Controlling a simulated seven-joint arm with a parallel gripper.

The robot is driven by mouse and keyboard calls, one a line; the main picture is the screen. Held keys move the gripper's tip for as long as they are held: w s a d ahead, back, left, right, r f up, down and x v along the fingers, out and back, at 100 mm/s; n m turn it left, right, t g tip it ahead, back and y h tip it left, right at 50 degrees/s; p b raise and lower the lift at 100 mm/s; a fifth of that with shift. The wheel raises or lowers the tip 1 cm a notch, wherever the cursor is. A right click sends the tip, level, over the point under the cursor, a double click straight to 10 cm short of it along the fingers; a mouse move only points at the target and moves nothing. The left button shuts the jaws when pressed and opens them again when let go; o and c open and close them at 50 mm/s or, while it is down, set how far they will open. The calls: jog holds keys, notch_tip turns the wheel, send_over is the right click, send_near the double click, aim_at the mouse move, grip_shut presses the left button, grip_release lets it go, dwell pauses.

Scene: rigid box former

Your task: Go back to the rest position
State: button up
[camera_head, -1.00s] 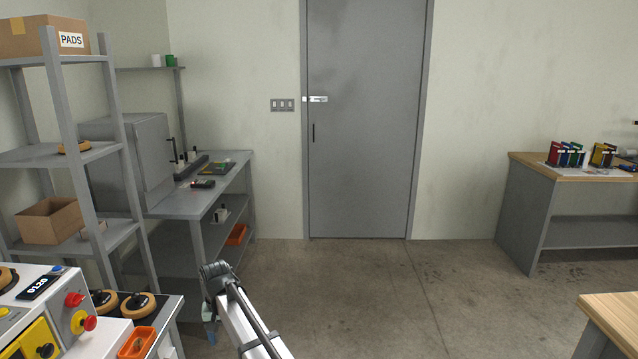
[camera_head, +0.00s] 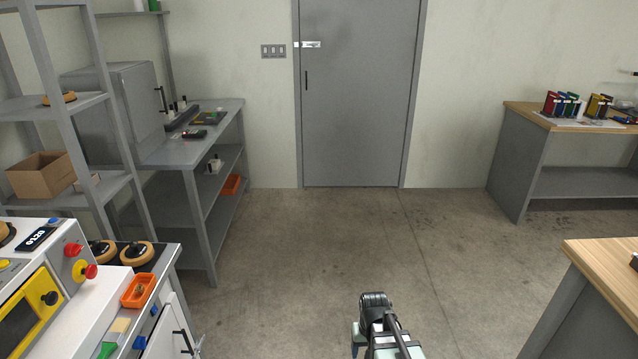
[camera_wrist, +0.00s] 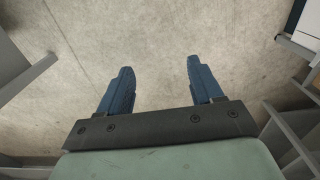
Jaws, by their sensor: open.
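My gripper (camera_wrist: 157,85) shows in the wrist view with its two blue fingers spread apart. Nothing is between them, and bare concrete floor (camera_wrist: 150,35) lies beyond. In the head view my arm shows at the bottom, right of centre, over open floor; the fingers cannot be made out there.
A white machine (camera_head: 90,310) with red and yellow knobs and an orange tray (camera_head: 139,291) stand at the lower left. Grey shelving (camera_head: 85,110) and a grey bench (camera_head: 190,150) are behind. A wood-topped table (camera_head: 610,270) is at the lower right. The floor between is clear.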

jog(key=s+d+f+g, duration=0.1)
jog(key=s+f+g, duration=0.1)
jog(key=s+f, duration=0.5)
jog(key=s+d+f+g, duration=0.1)
jog(key=s+f, duration=0.6)
jog(key=s, duration=0.7)
jog(key=s+d+f+g, duration=0.1)
jog(key=s+f+g, duration=0.2)
jog(key=s+f, duration=0.4)
jog(key=s, duration=0.4)
jog(key=shift+s+f+g, duration=0.35)
jog(key=shift+g, duration=0.05)
